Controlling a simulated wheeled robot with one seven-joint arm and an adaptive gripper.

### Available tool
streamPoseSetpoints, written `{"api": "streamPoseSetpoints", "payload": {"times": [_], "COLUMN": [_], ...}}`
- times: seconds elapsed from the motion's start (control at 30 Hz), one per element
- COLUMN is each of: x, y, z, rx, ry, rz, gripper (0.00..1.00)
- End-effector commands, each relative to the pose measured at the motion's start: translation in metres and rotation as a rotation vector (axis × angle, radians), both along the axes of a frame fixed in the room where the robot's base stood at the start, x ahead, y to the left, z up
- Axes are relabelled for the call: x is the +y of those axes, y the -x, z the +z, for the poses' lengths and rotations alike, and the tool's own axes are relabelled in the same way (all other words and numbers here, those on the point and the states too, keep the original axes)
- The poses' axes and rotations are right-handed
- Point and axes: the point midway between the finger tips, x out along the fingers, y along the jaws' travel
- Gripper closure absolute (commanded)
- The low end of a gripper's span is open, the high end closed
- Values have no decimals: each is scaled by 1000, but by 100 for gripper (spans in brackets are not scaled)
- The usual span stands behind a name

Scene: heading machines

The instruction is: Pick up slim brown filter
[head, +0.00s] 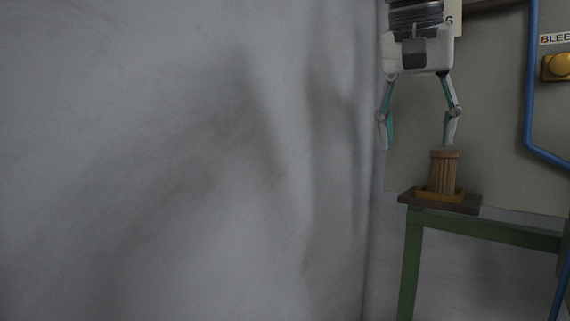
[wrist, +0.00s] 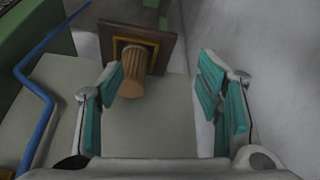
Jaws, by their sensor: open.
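The slim brown filter (head: 445,172) is a ribbed cylinder with a wider cap. It stands upright in a yellow-brown tray (head: 440,196) on a small dark board at the end of a green stand. In the wrist view the filter (wrist: 133,70) shows near the left finger, beyond the fingertips. My gripper (head: 417,146) is open and empty, with teal pads, above and slightly left of the filter in the head view. The wrist view also shows the open gripper (wrist: 160,82) with a wide gap between the fingers. The gripper does not appear to touch the filter.
The green stand (head: 412,262) holds the board (head: 472,209). A grey panel (head: 500,120) with a blue pipe (head: 530,90) and a yellow button (head: 559,67) stands behind and right. A pale wall (head: 200,160) fills the left. The space left of the filter looks clear.

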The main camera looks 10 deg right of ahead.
Motion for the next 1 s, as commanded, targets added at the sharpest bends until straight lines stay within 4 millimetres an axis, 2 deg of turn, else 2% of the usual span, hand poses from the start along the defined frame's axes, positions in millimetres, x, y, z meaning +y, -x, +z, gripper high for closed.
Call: {"api": "streamPoseSetpoints", "payload": {"times": [0.03,0.2,0.33,0.5,0.67,1.0], "x": [-5,-17,-24,-29,-31,-44], "y": [-3,-7,-7,-6,-7,-13], "z": [13,47,66,79,78,43], "rx": [-1,-5,-11,-15,-17,-14], "ry": [0,-4,-9,-16,-18,-17], "rz": [-43,-197,-301,-387,-412,-411], "gripper": [41,41,41,41,41,41]}}
